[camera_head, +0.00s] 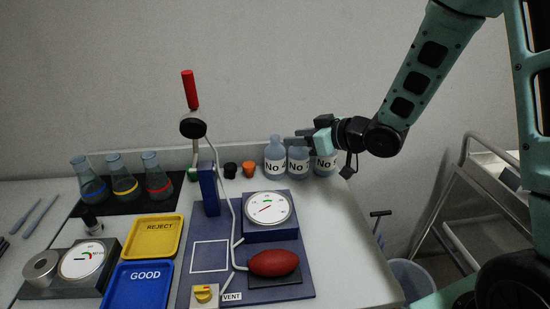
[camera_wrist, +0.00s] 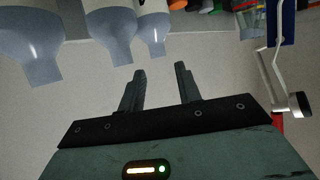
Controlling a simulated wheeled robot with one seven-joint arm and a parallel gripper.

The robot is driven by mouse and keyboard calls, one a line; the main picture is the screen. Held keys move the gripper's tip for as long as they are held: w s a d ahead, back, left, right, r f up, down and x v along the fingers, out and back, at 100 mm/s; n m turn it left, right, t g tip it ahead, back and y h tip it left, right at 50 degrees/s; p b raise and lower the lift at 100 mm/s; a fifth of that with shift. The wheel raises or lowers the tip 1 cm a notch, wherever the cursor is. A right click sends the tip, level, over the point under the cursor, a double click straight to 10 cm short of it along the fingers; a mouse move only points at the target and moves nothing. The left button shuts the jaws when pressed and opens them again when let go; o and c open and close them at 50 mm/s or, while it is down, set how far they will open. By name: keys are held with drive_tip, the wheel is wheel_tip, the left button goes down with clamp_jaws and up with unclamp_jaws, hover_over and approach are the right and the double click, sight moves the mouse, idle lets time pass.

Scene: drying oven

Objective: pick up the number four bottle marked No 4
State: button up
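Three clear bluish bottles with white "No" labels stand in a row at the back of the table. The left bottle (camera_head: 275,155) has a small, blurred digit that looks like a 4. The middle bottle (camera_head: 297,167) and right bottle (camera_head: 325,168) have digits I cannot read. My gripper (camera_head: 294,138) is at neck height by the middle bottle, covering part of its top. In the wrist view the bottles appear upside down at upper left, the left one apparently being the rightmost there (camera_wrist: 153,35). My gripper's fingers (camera_wrist: 157,77) are apart with nothing between them.
Black (camera_head: 230,170) and orange (camera_head: 248,169) stoppers stand left of the bottles. A gauge (camera_head: 267,208), red bulb (camera_head: 273,262) and upright stand with a red handle (camera_head: 190,90) are in front and left. Flasks (camera_head: 123,182), a yellow tray (camera_head: 153,250) and blue tray (camera_head: 140,290) lie further left.

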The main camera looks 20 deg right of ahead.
sight(277, 137)
drive_tip(key=shift+p+x, duration=0.6)
drive_tip(key=shift+x, duration=2.9)
drive_tip(key=shift+d+r, duration=0.1)
clamp_jaws()
